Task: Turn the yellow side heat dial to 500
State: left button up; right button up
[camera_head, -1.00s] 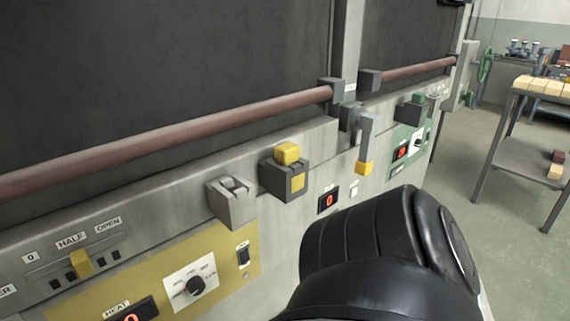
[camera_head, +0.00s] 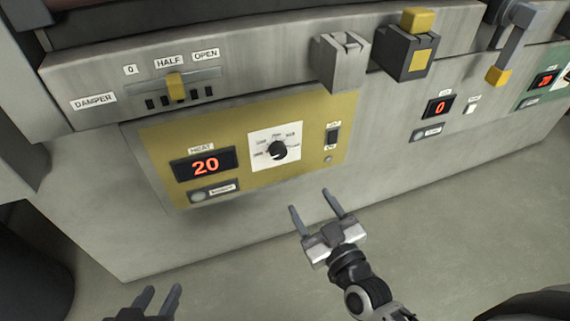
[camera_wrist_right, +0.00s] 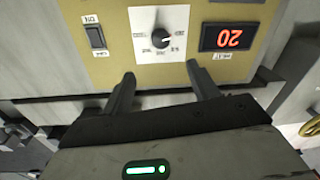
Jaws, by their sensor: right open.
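The yellow side heat dial is a black knob (camera_head: 277,150) on a white scale plate (camera_head: 264,139), set in the yellow panel (camera_head: 225,117). The heat display (camera_head: 204,165) beside it reads 20. My right gripper (camera_head: 316,207) is open and empty, below and to the right of the dial, apart from it. In the right wrist view the knob (camera_wrist_right: 160,38) is upside down, beyond and between the open fingers (camera_wrist_right: 165,88).
A rocker switch (camera_head: 333,135) is right of the dial. The damper slider (camera_head: 175,86) is above the panel. A grey block (camera_head: 340,62) and a yellow-topped block (camera_head: 408,50) jut out above right. Another display (camera_head: 439,106) reads 0. The floor in front is clear.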

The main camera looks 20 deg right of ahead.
aim_at(280, 154)
jog(key=w, duration=0.5)
jog(key=w+a+b, duration=0.1)
jog(key=w, duration=0.9)
jog(key=shift+a+r+b, duration=0.1)
jog(key=shift+a+b, duration=0.2)
jog(key=c, duration=1)
